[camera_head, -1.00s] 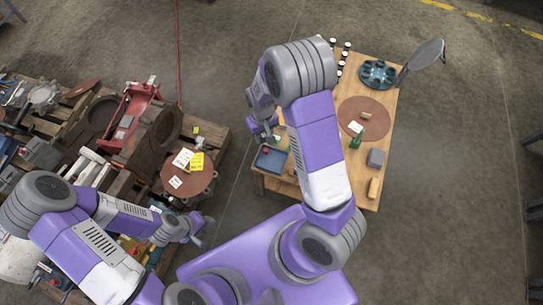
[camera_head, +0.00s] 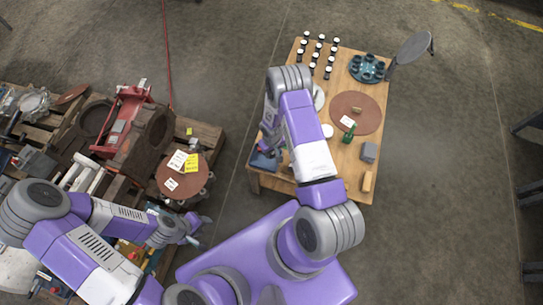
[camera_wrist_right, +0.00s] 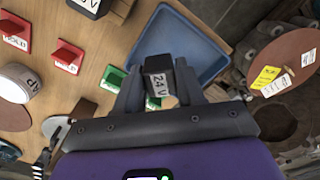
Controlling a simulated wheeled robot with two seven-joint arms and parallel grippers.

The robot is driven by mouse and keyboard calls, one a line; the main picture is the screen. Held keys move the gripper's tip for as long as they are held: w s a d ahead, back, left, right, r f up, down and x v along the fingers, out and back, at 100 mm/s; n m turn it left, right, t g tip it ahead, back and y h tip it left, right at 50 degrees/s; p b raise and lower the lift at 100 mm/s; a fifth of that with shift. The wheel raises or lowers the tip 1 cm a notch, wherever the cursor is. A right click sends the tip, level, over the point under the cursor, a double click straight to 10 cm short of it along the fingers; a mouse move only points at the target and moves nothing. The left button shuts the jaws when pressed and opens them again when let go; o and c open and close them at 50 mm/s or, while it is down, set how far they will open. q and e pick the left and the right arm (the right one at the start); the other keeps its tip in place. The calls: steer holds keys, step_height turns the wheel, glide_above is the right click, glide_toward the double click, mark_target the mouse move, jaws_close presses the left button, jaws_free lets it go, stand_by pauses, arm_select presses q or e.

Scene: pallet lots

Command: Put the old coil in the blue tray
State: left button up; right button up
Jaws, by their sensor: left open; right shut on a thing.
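My right gripper (camera_wrist_right: 158,88) is shut on a black block-shaped coil (camera_wrist_right: 158,66) marked "24V", seen in the right wrist view. Behind the coil in that view is the blue tray (camera_wrist_right: 196,45); its visible floor looks empty. I cannot tell the coil's height over the tray. In the head view, the right gripper (camera_head: 268,145) is beside the tray (camera_head: 262,163) at the wooden table's near left corner, partly hidden by my arm. Another black block (camera_wrist_right: 90,6) with a "V" label shows at the wrist view's top edge. My left gripper (camera_head: 192,230) is open beside the pallets.
The wooden table (camera_head: 352,183) holds rows of black-and-white pots (camera_head: 317,55), a teal round holder (camera_head: 367,68), a brown disc (camera_head: 345,107) and a grey block (camera_head: 368,151). Red labelled pieces (camera_wrist_right: 67,57) and a green piece (camera_wrist_right: 112,77) are near the gripper. Cluttered pallets stand left.

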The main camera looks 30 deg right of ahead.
mark_target(273, 155)
steer(key=shift+f+b, duration=0.5)
steer(key=shift+f, duration=1.25)
steer(key=shift+f, duration=0.1)
steer(key=shift+f+b, duration=0.15)
steer(key=shift+b, duration=0.15)
steer(key=o, duration=1.1)
steer(key=shift+d, duration=0.15)
